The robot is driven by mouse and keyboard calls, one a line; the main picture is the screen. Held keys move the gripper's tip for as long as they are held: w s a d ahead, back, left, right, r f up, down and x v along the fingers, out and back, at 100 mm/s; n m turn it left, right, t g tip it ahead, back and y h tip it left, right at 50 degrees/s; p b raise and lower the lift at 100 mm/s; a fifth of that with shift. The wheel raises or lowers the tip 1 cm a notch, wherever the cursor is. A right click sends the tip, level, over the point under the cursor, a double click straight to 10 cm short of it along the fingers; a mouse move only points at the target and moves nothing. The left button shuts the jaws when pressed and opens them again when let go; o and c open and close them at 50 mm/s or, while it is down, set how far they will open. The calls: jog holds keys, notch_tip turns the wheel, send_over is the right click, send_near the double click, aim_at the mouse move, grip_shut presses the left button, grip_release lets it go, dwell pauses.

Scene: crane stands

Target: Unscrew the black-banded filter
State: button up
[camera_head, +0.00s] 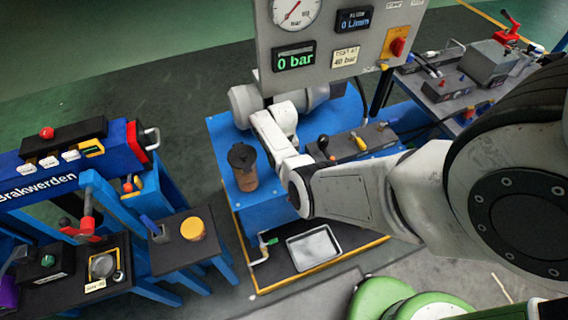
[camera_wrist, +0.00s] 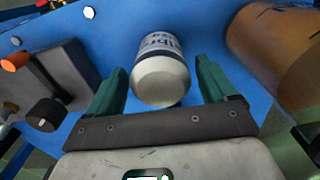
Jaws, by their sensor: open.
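A white canister (camera_wrist: 160,82) with blue lettering, apparently a filter, shows in the wrist view against a blue surface. Its round pale end faces my camera, and I cannot make out a clear black band. My gripper (camera_wrist: 162,72) is open, with one green finger on each side of the canister. Gaps show between the fingers and the canister, and I cannot tell whether they reach level with it. In the head view my arm comes from the right over the blue bench (camera_head: 225,140), and hides the canister and fingertips.
A brown cylinder with black top (camera_head: 243,168) stands close by; it also shows in the wrist view (camera_wrist: 276,55). A knobbed valve block (camera_head: 360,141) is on the other side. A gauge panel (camera_head: 335,50), reading 0 bar, rises above. A metal tray (camera_head: 314,248) lies below.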

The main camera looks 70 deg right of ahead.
jog(key=m, duration=0.5)
jog(key=shift+m, duration=0.3)
jog(key=shift+c, duration=0.4)
jog(key=c, duration=0.9)
jog(key=shift+c, duration=1)
jog(key=shift+r, duration=0.1)
